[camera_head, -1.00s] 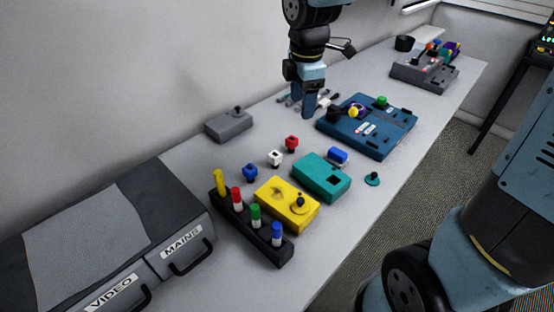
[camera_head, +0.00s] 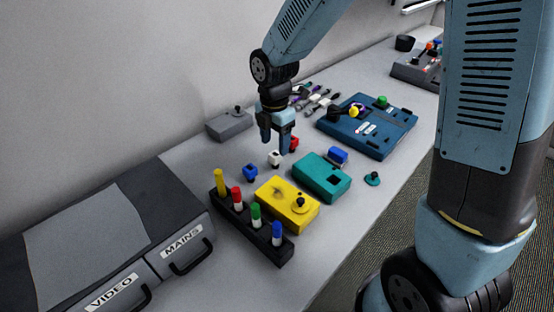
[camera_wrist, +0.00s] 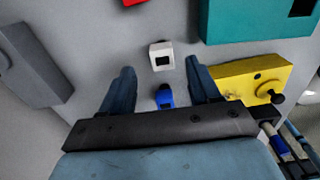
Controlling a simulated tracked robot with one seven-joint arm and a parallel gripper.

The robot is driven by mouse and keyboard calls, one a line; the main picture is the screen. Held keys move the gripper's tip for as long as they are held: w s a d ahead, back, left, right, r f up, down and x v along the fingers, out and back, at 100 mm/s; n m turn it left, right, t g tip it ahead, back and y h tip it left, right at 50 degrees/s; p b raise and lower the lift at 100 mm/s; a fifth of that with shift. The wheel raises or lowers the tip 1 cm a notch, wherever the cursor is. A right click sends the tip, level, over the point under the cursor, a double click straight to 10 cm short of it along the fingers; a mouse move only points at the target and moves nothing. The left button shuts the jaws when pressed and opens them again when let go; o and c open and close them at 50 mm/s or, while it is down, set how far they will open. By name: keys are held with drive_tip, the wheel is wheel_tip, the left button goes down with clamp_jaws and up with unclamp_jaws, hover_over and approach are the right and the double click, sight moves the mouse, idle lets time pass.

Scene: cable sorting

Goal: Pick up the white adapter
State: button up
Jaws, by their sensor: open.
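The white adapter (camera_head: 275,158) is a small block with a dark socket, standing on the grey table between the blue adapter (camera_head: 250,172) and the red adapter (camera_head: 294,143). In the wrist view the white adapter (camera_wrist: 161,55) lies just beyond the fingertips, roughly centred between them, and the blue adapter (camera_wrist: 164,98) shows between the fingers. My gripper (camera_head: 274,145) points down above and close to the white adapter, open and empty. It also shows in the wrist view (camera_wrist: 160,75). The red adapter is partly hidden behind a finger in the head view.
A yellow box (camera_head: 287,203) and a teal box (camera_head: 321,177) stand to the right. A black rack (camera_head: 250,228) with coloured pegs is in front. A grey box (camera_head: 229,124) is at the back left, a blue console (camera_head: 367,127) at the back right.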

sight(275, 154)
drive_tip(key=shift+s+f, duration=0.15)
drive_tip(key=shift+f, duration=2.7)
drive_tip(key=c, duration=1)
drive_tip(key=shift+c, duration=0.2)
